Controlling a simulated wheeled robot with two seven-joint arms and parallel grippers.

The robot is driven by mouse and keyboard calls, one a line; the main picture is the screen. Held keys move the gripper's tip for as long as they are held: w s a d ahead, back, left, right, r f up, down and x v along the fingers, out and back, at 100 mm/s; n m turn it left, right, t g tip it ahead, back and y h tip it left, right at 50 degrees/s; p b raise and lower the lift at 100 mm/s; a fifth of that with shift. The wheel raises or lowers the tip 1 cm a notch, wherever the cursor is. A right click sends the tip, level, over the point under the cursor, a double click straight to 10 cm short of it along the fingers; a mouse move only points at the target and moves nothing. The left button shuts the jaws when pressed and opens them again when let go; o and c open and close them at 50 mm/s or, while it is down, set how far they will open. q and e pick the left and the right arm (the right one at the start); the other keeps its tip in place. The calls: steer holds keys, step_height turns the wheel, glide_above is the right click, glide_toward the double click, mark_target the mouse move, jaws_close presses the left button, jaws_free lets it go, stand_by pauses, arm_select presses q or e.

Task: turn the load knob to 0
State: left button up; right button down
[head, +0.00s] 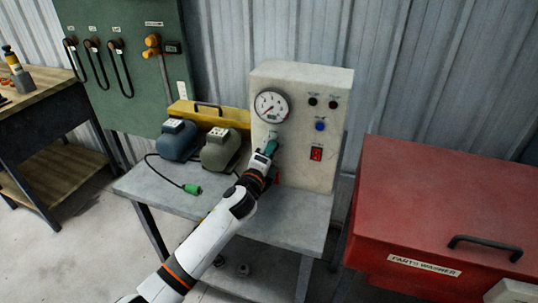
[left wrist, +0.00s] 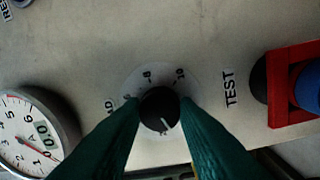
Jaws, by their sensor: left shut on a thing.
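The load knob (left wrist: 159,108) is a round black knob with a white pointer line, on a pale numbered dial (left wrist: 187,84) in the left wrist view. An 8 and a 10 can be read on the dial. The pointer line slants toward the lower edge of the picture; the mark it meets is too small and partly hidden to read. My left gripper (left wrist: 160,112) has its two green fingers shut on the knob's sides. In the head view, the left gripper (head: 268,152) reaches the front of the beige test panel (head: 292,172) and hides the knob. My right gripper is not in view.
A round gauge (head: 272,106) sits above the knob. Two grey-topped units and a yellow case (head: 210,115) stand left on the bench. A red parts washer (head: 440,190) stands at right.

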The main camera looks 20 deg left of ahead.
arm_select(q)
steer(key=n, duration=0.5)
steer(key=shift+y, duration=0.3)
steer(key=shift+n, duration=0.3)
steer(key=o, duration=1)
steer(key=s, duration=0.4)
steer(key=s+b, duration=0.1)
steer(key=s, duration=0.7)
steer(key=shift+a+f, duration=0.2)
steer(key=shift+f, duration=0.15)
